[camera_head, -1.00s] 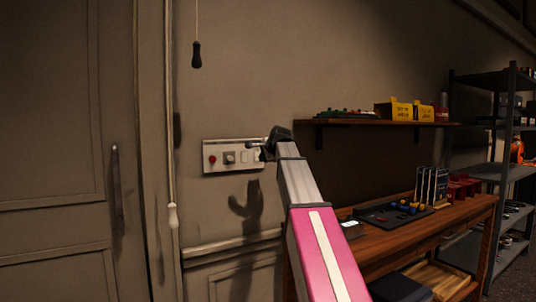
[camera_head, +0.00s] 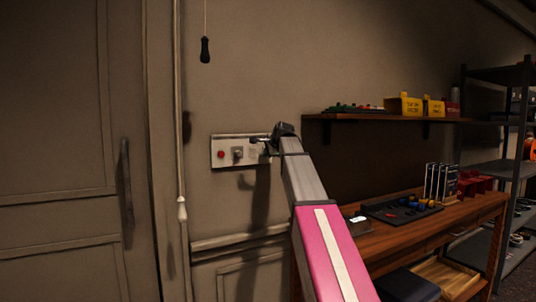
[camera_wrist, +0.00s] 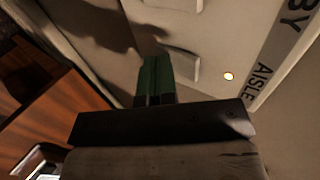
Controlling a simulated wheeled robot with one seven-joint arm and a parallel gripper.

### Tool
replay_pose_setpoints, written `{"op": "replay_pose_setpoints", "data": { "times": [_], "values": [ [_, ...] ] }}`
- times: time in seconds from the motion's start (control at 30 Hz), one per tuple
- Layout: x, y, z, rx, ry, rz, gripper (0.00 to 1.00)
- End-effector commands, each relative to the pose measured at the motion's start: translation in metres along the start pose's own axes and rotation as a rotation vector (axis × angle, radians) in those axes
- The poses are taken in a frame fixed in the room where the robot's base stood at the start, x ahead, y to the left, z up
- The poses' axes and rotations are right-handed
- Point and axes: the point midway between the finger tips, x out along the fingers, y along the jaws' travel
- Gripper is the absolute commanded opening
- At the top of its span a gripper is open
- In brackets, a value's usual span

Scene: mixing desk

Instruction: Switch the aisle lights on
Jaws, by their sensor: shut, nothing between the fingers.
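In the wrist view, my gripper's green fingers (camera_wrist: 156,70) are shut and empty. Their tips are beside a pale rocker switch (camera_wrist: 182,64) in the row of the "AISLE" label (camera_wrist: 263,82); I cannot tell whether they touch. Another switch (camera_wrist: 172,4) is partly cut off at the top, near lettering ending in "BY".
A wooden desk (camera_head: 410,236) with a dark control box (camera_head: 400,209) stands at the right, below a wall shelf (camera_head: 370,117). A pull cord with a dark handle (camera_head: 205,50) hangs above the panel. A door (camera_head: 60,150) is at the left.

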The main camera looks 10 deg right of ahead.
Motion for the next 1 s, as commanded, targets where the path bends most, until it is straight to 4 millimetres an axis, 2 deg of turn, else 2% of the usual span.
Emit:
{"op": "replay_pose_setpoints", "data": {
  "times": [0.5,0.87,1.0],
  "values": [
    [-0.008,-0.015,0.0,0.0,0.0,-0.004,0.0],
    [-0.009,-0.015,0.0,0.0,0.0,-0.004,0.0],
    [-0.017,-0.011,-0.002,0.0,0.0,-0.003,0.0]
  ]
}}
